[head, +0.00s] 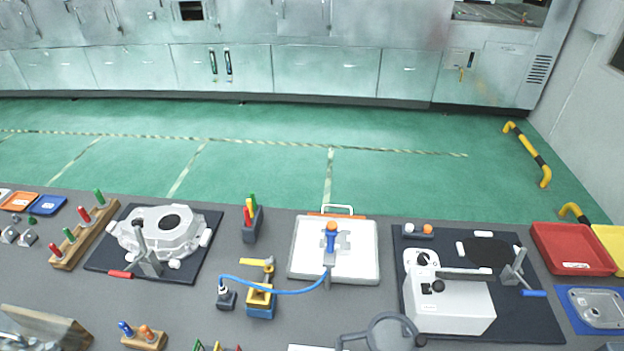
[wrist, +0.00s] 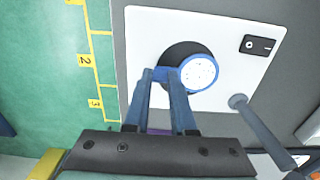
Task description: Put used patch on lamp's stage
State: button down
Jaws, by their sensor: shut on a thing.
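My gripper (wrist: 163,74) shows in the wrist view with two blue fingers. Its tips are shut on the edge of a round white patch (wrist: 203,73) with a blue rim and small dark specks. Behind the patch is a white panel (wrist: 225,30) with a black round area (wrist: 178,54), which looks like the lamp's stage. The patch overlaps the right and lower part of the black circle; I cannot tell whether it touches it. A grey post (wrist: 262,125) with a rounded end stands at the lower right. I do not make out my gripper or the patch in the head view.
A black switch (wrist: 261,45) sits on the panel's right side. A yellow-marked scale (wrist: 95,70) runs along the left, beside green floor. In the head view, the bench holds a casting (head: 160,235), a white tray (head: 304,262), a white box (head: 455,307) and a red tray (head: 572,250).

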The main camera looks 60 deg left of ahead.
jog(key=shift+f, duration=0.2)
jog(key=c, duration=0.8)
grip_release()
jog(key=shift+o, duration=0.2)
jog(key=shift+r, duration=0.15)
notch_tip(320, 180, up, 12)
jog(key=shift+r, duration=0.15)
